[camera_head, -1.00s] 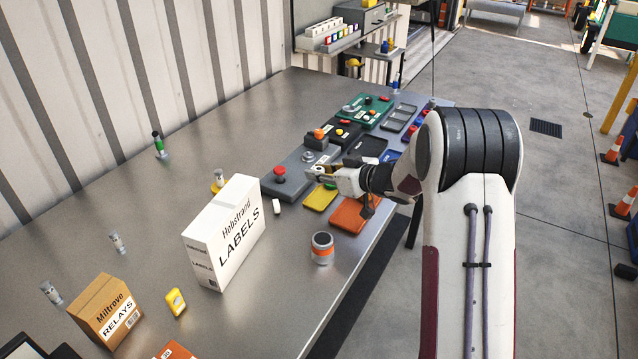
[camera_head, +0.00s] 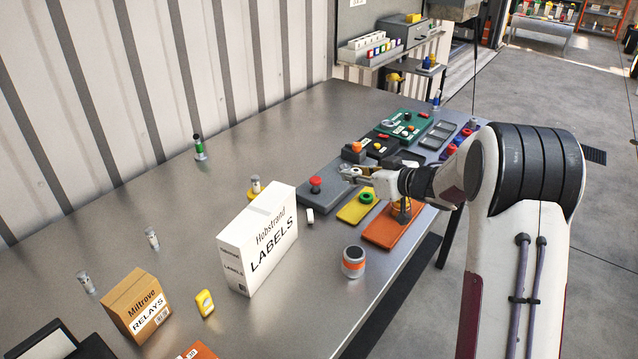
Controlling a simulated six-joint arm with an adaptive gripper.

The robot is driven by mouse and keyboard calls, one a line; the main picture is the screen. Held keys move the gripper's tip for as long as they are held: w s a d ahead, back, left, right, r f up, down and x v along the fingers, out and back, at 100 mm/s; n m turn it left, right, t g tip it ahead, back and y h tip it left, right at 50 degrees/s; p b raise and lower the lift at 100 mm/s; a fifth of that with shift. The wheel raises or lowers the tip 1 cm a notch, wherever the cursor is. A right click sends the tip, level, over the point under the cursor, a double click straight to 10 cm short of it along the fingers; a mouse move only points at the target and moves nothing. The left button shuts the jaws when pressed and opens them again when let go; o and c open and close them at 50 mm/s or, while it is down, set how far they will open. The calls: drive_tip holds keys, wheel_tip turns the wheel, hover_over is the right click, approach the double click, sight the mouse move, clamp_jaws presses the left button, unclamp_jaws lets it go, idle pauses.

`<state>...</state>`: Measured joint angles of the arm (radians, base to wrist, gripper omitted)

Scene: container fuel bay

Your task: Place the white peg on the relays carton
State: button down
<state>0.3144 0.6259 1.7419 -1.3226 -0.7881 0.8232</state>
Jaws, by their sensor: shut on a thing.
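The relays carton (camera_head: 137,305) is a brown box with a white label, standing at the lower left of the table. My gripper (camera_head: 347,171) is above the grey board, right of the red button. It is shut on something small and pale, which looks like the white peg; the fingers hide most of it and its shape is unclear. A separate small white cylinder (camera_head: 309,216) is on the table between the labels box and the grey board.
The tall white labels box (camera_head: 258,240) stands between my gripper and the relays carton. A grey-and-orange tin (camera_head: 353,262) stands near the front edge. Coloured trays and boards line the right; the table's back left is mostly clear.

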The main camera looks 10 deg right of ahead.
wheel_tip(320, 180, up, 16)
drive_tip(key=s+a+n+g+y, duration=0.2)
drive_tip(key=s+a, duration=0.1)
drive_tip(key=a, duration=1.2)
drive_tip(key=n+g+y, duration=0.4)
drive_tip(key=n+g, duration=0.2)
drive_tip(key=n, duration=0.1)
hover_over(129, 289)
drive_tip(key=shift+f, duration=2.35)
drive_tip(key=shift+f, duration=3.1)
